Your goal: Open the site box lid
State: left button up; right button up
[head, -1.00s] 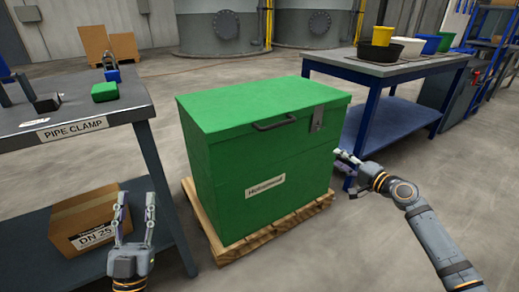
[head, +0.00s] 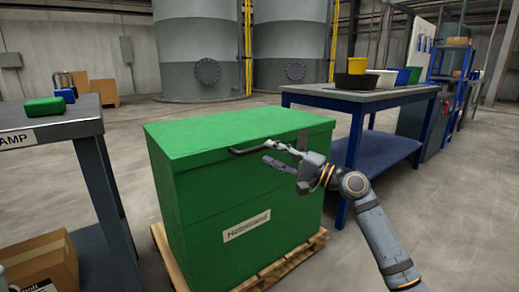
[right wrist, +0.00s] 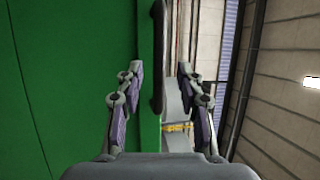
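The green site box (head: 215,210) stands with its lid (head: 235,130) down. A dark bar handle (head: 245,150) runs along the front edge of the lid. The handle also shows in the right wrist view (right wrist: 158,55). My left gripper is out of view.
The box rests on a wooden pallet (head: 165,250). A grey table (head: 45,132) stands at the left with a cardboard box (head: 45,262) below. A blue-legged workbench (head: 370,150) with several tubs stands at the right. Floor behind the box is clear.

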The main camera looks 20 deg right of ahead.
aim_at(260, 149)
jog(key=shift+b+x, duration=0.4)
jog(key=shift+x, duration=1.95)
grip_shut()
